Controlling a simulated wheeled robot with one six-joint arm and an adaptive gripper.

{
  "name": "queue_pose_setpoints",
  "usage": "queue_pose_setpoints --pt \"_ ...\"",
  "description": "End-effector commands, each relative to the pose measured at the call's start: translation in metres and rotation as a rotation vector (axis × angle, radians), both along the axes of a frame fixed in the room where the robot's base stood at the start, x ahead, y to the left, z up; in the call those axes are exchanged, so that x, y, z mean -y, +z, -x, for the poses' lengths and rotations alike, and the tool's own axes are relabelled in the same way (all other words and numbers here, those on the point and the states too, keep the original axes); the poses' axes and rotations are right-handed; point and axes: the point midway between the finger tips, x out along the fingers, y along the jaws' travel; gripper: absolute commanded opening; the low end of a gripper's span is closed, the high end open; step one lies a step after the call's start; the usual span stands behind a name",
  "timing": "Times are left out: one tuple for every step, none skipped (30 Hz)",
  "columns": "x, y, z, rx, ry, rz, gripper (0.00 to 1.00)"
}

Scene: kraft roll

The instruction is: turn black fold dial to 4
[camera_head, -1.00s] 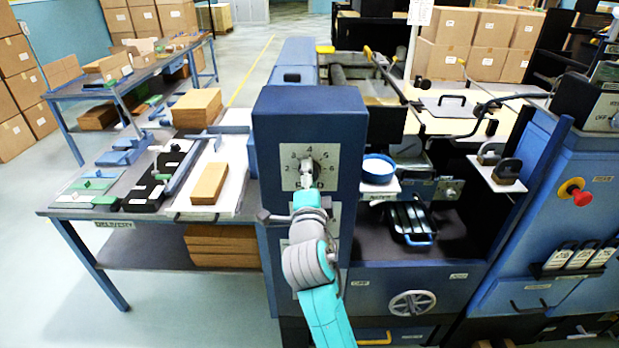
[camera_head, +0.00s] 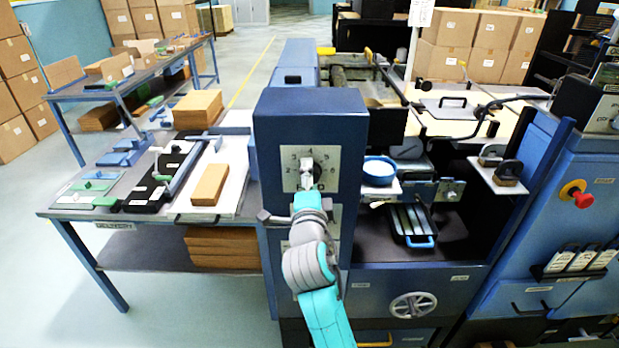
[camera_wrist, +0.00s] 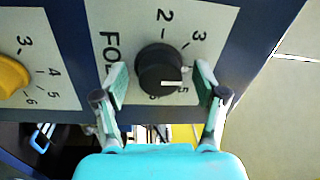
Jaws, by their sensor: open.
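The black fold dial (camera_wrist: 160,68) sits on a pale scale plate with numbers around it, in the middle of the wrist view. Its white line points right in that view, to the part of the scale between 3 and 5. My right finger covers the scale there, so the 4 is hidden. My gripper (camera_wrist: 161,82) is open, one finger on each side of the dial, with a small gap visible on both sides. In the head view my gripper (camera_head: 307,182) is in front of the dial plate (camera_head: 327,160) on the blue column and hides part of the dial.
A yellow dial (camera_wrist: 10,75) on its own numbered plate is left of the fold dial in the wrist view. In the head view a dark lever (camera_head: 272,216) sticks out left below the fold plate, and a blue round dish (camera_head: 379,170) stands on a shelf to the right.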

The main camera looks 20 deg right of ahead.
Motion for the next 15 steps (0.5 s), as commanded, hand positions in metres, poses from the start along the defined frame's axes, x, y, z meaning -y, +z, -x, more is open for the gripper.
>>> queue_pose_setpoints --pt "-0.001 -0.001 0.003 -0.001 0.001 0.0 0.71" --pt "-0.003 -0.001 0.006 -0.001 0.001 0.001 0.71" --pt "-0.004 -0.002 0.01 -0.001 0.002 0.001 0.71" --pt "-0.006 -0.002 0.015 -0.001 0.002 0.001 0.71" --pt "-0.007 -0.003 0.019 -0.001 0.003 0.001 0.71" --pt "-0.01 -0.003 0.026 -0.001 0.003 0.0 0.71" --pt "-0.011 -0.004 0.032 -0.001 0.003 0.0 0.71" --pt "-0.013 -0.005 0.038 -0.002 0.003 0.001 0.71" --pt "-0.016 -0.005 0.046 -0.001 0.004 0.001 0.71" --pt "-0.018 -0.006 0.051 -0.001 0.004 0.001 0.71" --pt "-0.02 -0.006 0.057 -0.001 0.004 0.0 0.71" --pt "-0.023 -0.007 0.065 -0.001 0.004 0.0 0.71" --pt "-0.024 -0.007 0.07 -0.001 0.004 0.0 0.71" --pt "-0.026 -0.008 0.075 -0.001 0.004 0.0 0.71" --pt "-0.028 -0.008 0.082 0.0 0.003 0.0 0.71"
